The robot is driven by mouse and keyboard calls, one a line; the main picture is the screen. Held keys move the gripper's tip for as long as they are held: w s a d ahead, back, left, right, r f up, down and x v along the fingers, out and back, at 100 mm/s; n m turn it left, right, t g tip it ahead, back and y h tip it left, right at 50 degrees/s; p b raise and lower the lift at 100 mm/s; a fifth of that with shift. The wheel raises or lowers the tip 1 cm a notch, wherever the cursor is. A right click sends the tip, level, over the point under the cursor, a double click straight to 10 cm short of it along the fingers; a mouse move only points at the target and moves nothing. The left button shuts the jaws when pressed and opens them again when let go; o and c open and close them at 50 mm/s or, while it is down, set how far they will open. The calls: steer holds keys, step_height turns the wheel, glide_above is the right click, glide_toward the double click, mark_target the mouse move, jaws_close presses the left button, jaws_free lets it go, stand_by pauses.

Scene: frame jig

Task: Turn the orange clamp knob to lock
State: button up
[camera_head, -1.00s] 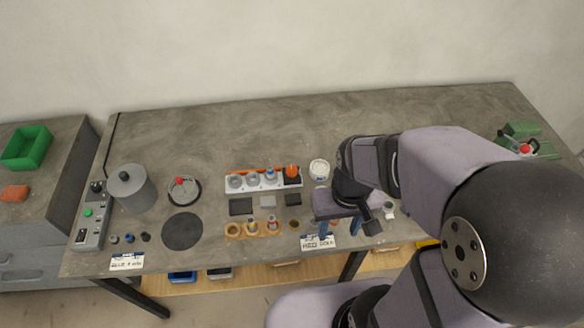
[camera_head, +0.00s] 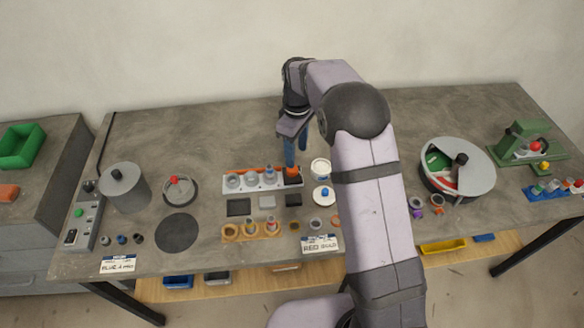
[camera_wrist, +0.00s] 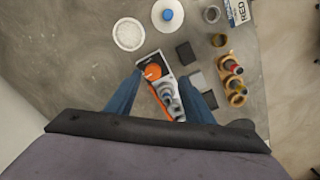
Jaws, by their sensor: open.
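The orange clamp knob (camera_wrist: 152,72) sits on a dark block at one end of a white jig (camera_wrist: 166,108) with an orange strip along its back. In the head view the knob (camera_head: 293,171) is at the jig's right end, partly covered by a blue finger. The jig (camera_head: 261,187) holds several round grey parts, one with a blue top. My gripper (camera_head: 296,156) is open above and behind the knob end, fingers pointing down. In the wrist view the knob shows between the two blue fingers (camera_wrist: 161,80), which appear apart from it.
A white round dish (camera_wrist: 129,34) and a white disc with a blue knob (camera_wrist: 168,15) stand beside the jig. Dark and grey square pads (camera_head: 267,202) and an orange holder (camera_head: 252,231) lie in front. A grey drum (camera_head: 457,168) is at right. The table behind is clear.

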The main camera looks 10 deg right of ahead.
mark_target(292, 171)
steer(key=shift+w+a+f+n, duration=0.3)
steer(key=shift+w+f, duration=0.2)
steer(key=shift+w, duration=0.1)
steer(key=shift+w+a+f+n, duration=0.15)
steer(key=shift+w+f+n, duration=0.15)
steer(key=shift+w+f, duration=0.2)
steer(key=shift+f+p, duration=1.25)
steer(key=shift+f, duration=2.35)
steer(key=shift+c, duration=0.2)
steer(key=c, duration=1)
